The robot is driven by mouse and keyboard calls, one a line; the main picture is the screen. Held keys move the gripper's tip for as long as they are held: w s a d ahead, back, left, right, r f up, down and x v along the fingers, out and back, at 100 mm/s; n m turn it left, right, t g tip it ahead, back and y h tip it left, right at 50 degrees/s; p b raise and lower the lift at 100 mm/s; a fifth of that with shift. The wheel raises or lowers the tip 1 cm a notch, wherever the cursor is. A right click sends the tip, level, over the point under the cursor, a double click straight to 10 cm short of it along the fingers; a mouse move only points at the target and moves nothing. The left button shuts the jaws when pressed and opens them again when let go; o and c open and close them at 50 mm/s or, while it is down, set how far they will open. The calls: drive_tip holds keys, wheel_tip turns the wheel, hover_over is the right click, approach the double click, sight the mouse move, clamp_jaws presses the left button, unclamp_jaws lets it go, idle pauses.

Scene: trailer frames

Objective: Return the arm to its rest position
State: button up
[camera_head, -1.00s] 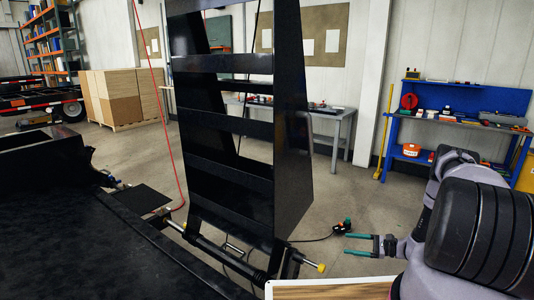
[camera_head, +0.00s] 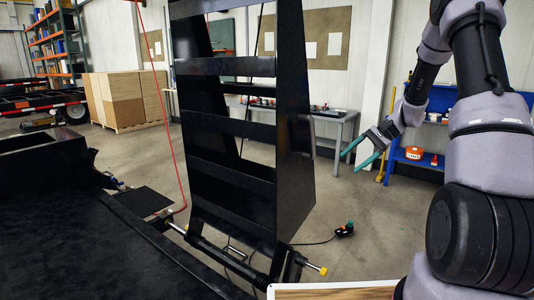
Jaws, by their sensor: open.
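My arm (camera_head: 478,150) rises at the right side of the view, with its elbow up at the top edge and its forearm hanging down to the left. My gripper (camera_head: 363,164) is at the end of it, right of the tall black ramp frame. Its two teal fingers are apart and point down and to the left. Nothing is between them. The gripper is in the air, apart from the ramp frame.
The black ramp frame (camera_head: 232,172) stands upright on the dark trailer bed (camera_head: 80,235). A blue workbench (camera_head: 410,158) is partly hidden behind my arm. A grey table (camera_head: 345,122) stands at the back.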

drive_tip(key=s+a+r+n+t+h, duration=0.2)
drive_tip(key=s+r+t+h, duration=0.1)
drive_tip(key=s+r, duration=0.9)
drive_tip(key=s+a+r+n+t+h, duration=0.2)
drive_tip(key=s+r+n+t+h, duration=0.1)
drive_tip(key=s+r, duration=0.8)
drive_tip(key=s+t+h, duration=0.1)
drive_tip(key=s, duration=0.3)
drive_tip(key=shift+a+r, duration=0.15)
drive_tip(key=shift+r, duration=0.2)
